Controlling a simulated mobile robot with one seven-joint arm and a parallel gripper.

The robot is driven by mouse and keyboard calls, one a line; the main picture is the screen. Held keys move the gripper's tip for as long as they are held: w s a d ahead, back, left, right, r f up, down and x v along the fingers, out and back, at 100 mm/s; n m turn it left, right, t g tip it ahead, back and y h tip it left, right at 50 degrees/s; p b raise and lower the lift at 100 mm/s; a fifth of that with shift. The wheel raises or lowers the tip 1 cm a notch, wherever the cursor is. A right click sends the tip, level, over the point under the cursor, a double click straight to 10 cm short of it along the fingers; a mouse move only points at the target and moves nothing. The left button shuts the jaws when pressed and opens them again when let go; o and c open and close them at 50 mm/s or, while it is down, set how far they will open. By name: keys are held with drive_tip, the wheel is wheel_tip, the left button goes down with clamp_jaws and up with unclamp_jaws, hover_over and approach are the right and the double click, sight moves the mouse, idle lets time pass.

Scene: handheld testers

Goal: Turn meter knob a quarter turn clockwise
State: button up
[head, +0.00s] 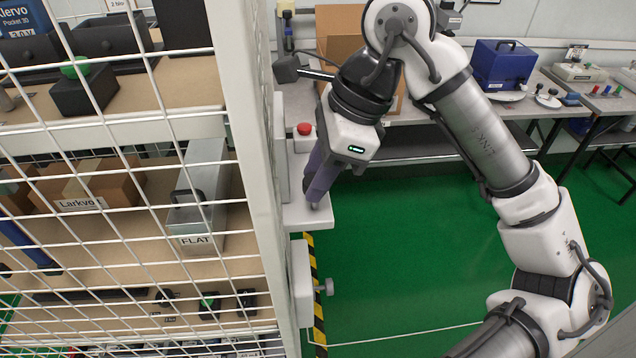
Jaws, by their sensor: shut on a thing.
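My gripper (314,196) points down, with purple fingers, at the white unit (306,217) on the side of the rack post. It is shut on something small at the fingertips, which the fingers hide. From its place this looks like the meter knob, but I cannot make out its shape or how far it is turned. No meter face or dial shows. A red button (305,128) tops the white housing just above and left of the fingers. A grey knob (327,286) sticks out to the right from a lower white box (302,283), clear of my gripper.
A wire-mesh rack (250,150) with loaded shelves fills the left, close beside my gripper. Behind stands a bench (420,110) with a cardboard box (345,35) and a blue case (505,62). The green floor (420,250) is open under my arm.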

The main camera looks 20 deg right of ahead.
drive_tip(key=m+b, duration=0.1)
drive_tip(key=m+t+b, duration=0.1)
drive_tip(key=m+b, duration=0.1)
drive_tip(key=shift+f+h, duration=0.3)
drive_tip(key=m+t+h+b, duration=0.1)
drive_tip(key=m+b, duration=0.2)
drive_tip(key=shift+s+r+m, duration=0.1)
drive_tip(key=shift+m, duration=0.2)
drive_tip(key=m+t+h+b, duration=0.1)
drive_tip(key=m+b, duration=0.2)
drive_tip(key=m, duration=0.1)
drive_tip(key=shift+a+r, duration=0.1)
drive_tip(key=shift+a, duration=0.05)
drive_tip(key=shift+r+m+h+b, duration=0.1)
drive_tip(key=shift+m+h+b, duration=0.7)
drive_tip(key=shift+m, duration=0.9)
drive_tip(key=o, duration=1)
drive_tip(key=shift+c, duration=0.2)
